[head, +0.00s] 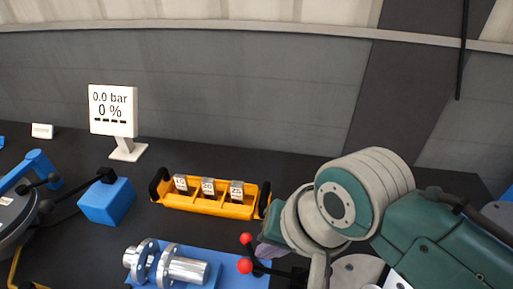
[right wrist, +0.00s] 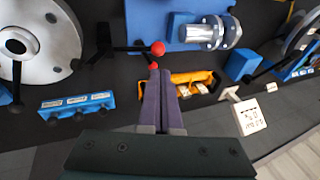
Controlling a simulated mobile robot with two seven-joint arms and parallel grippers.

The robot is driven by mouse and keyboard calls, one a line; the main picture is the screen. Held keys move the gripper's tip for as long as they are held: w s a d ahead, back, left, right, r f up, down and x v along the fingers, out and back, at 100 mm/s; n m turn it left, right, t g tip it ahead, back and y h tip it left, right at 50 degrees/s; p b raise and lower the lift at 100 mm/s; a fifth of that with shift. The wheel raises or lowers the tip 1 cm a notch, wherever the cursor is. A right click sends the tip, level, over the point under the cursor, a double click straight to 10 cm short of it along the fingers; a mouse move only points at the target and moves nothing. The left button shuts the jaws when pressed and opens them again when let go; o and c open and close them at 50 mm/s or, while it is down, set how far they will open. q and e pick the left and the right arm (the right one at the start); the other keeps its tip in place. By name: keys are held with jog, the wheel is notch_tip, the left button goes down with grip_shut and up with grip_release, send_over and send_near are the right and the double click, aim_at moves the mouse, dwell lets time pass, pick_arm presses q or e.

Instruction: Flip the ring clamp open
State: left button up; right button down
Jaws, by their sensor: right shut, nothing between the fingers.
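No part can be named the ring clamp for certain. Two red ball knobs on black levers stand beside my right gripper (head: 268,252): an upper red knob (head: 246,238) and a lower red knob (head: 244,265). In the right wrist view the red knobs (right wrist: 158,48) lie just beyond the fingertips; contact cannot be told. My right gripper (right wrist: 158,75) is shut and empty, its dark fingers together. A large grey flanged disc (right wrist: 35,45) with bolt holes lies left of the levers. In the head view my right arm hides most of it. My left gripper is not in view.
A silver flanged pipe (head: 185,268) sits on a blue base. A yellow tray (head: 225,208) with labelled compartments stands behind it. A display (head: 112,110) reads 0.0 bar, 0 %. A blue block (head: 107,202) and a round grey device (head: 12,215) are at left.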

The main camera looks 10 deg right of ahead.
jog(key=shift+a+v, duration=0.15)
jog(key=shift+v, duration=0.55)
jog(key=shift+a+v, duration=0.15)
jog(key=shift+v, duration=0.55)
jog(key=shift+w+r, duration=0.1)
